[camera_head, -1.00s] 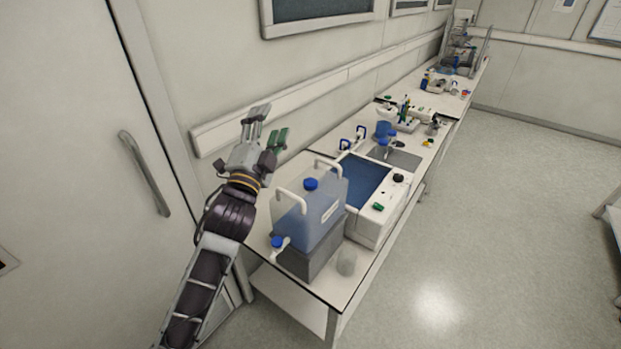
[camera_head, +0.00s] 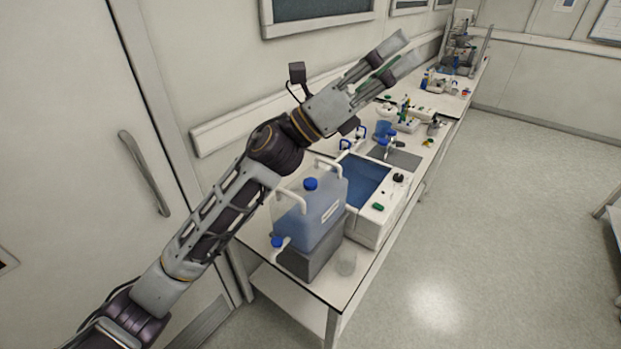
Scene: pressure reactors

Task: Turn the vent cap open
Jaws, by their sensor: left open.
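A translucent blue-tinted carboy (camera_head: 318,222) with white handles stands on a grey block (camera_head: 308,262) at the near end of the bench. A blue cap (camera_head: 311,184) sits on its top, which looks like the vent cap. A second blue part (camera_head: 277,242) is at the tap low on its left side. My left gripper (camera_head: 410,50) is open and empty, high above the bench and well up and right of the carboy. Its fingers point to the upper right. My right gripper is not in view.
A white water bath (camera_head: 370,231) stands right behind the carboy. A clear beaker (camera_head: 346,261) is near the bench's front edge. A blue container (camera_head: 383,129) and small lab items stand farther along. The wall is to the left; the floor (camera_head: 500,220) at right is clear.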

